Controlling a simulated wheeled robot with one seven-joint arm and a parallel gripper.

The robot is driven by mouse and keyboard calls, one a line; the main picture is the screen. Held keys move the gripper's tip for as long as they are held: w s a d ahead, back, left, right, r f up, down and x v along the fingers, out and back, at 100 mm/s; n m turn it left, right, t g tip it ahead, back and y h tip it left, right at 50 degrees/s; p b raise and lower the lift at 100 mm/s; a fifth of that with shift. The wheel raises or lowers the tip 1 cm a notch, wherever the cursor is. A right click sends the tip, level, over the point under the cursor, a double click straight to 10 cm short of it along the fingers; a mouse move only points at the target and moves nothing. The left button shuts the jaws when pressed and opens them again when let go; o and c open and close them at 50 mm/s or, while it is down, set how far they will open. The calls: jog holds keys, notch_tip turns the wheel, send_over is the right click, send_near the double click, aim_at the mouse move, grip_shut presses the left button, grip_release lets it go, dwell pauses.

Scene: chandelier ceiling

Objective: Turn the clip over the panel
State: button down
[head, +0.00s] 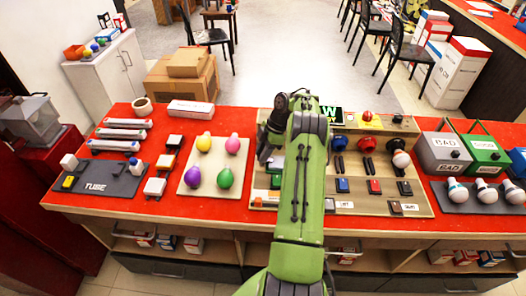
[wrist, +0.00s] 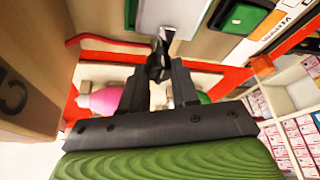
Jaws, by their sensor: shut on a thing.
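My gripper (wrist: 158,68) is shut on a small dark grey piece, the clip (wrist: 166,36), at its fingertips in the wrist view. The clip's exact shape and tilt are hard to make out. In the head view, my gripper (head: 268,142) is a dark shape at the left edge of the wooden panel (head: 420,207), and the clip cannot be told apart there. The panel lies on the red table and carries switches, coloured pieces and a bulb. My green arm covers its left-middle part. I cannot tell whether the clip touches the panel.
A board with coloured bulbs (head: 214,164) lies left of the panel. Further left are a grey TUBE tray (head: 110,185) and white tubes (head: 123,123). On the right stand a grey BAD box (head: 441,153), a green box (head: 484,153) and white bulbs (head: 486,190). Red table (head: 120,207) shows between them.

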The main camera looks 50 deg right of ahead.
jog(key=c, duration=0.8)
grip_release()
jog(key=shift+c, duration=0.2)
jog(key=p+v, duration=0.5)
jog(key=v, duration=1)
jog(key=shift+d+r, duration=0.25)
jog(key=shift+r, duration=0.05)
jog(key=shift+s, duration=0.1)
